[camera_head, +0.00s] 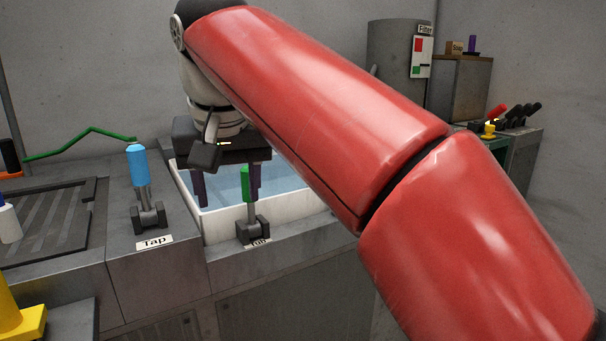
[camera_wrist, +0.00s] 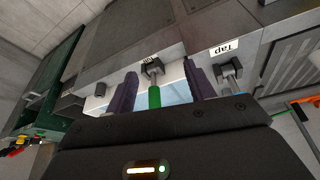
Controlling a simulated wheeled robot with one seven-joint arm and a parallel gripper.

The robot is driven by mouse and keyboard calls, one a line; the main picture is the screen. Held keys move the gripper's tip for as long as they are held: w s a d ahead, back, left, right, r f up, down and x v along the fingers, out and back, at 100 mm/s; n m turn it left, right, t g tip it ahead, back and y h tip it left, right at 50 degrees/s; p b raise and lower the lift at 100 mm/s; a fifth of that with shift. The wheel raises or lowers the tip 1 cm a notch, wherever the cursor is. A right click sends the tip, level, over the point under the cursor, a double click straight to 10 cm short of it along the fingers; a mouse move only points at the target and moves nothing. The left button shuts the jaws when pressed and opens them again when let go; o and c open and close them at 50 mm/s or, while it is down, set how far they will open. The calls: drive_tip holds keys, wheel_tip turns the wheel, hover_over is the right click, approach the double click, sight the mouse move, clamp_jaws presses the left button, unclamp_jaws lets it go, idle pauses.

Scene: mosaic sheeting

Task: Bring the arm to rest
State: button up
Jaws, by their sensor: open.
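My gripper (camera_head: 227,184) hangs over the near part of a white-rimmed basin (camera_head: 216,228) of pale blue water. In the wrist view its two purple fingers (camera_wrist: 159,92) are spread apart with nothing held between them. A lever with a green handle (camera_head: 245,184) stands at the basin's front edge, close to the fingers; it also shows between them in the wrist view (camera_wrist: 154,97). My red arm crosses the head view and hides part of the basin.
A lever with a blue handle (camera_head: 137,166) stands left of the basin, above a "Tap" label (camera_head: 155,242). A ribbed drainboard (camera_head: 50,222) lies further left, with a yellow object (camera_head: 18,318) in front. A grey cylinder labelled "Filter" (camera_head: 392,55) and a cabinet (camera_head: 459,90) stand behind.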

drive_tip(key=s+d+f+m, duration=0.1)
drive_tip(key=s+d+f, duration=0.3)
drive_tip(key=d+f, duration=0.4)
drive_tip(key=s+d+f+m+t, duration=0.1)
drive_tip(key=s+d+f, duration=0.3)
drive_tip(key=d+f, duration=0.5)
drive_tip(key=s+d+f+m+h, duration=0.1)
drive_tip(key=s+d+f, duration=0.3)
drive_tip(key=d+f, duration=0.4)
drive_tip(key=shift+s+d+f+t, duration=0.3)
drive_tip(key=shift+s+d+f, duration=0.05)
drive_tip(key=shift+f, duration=0.25)
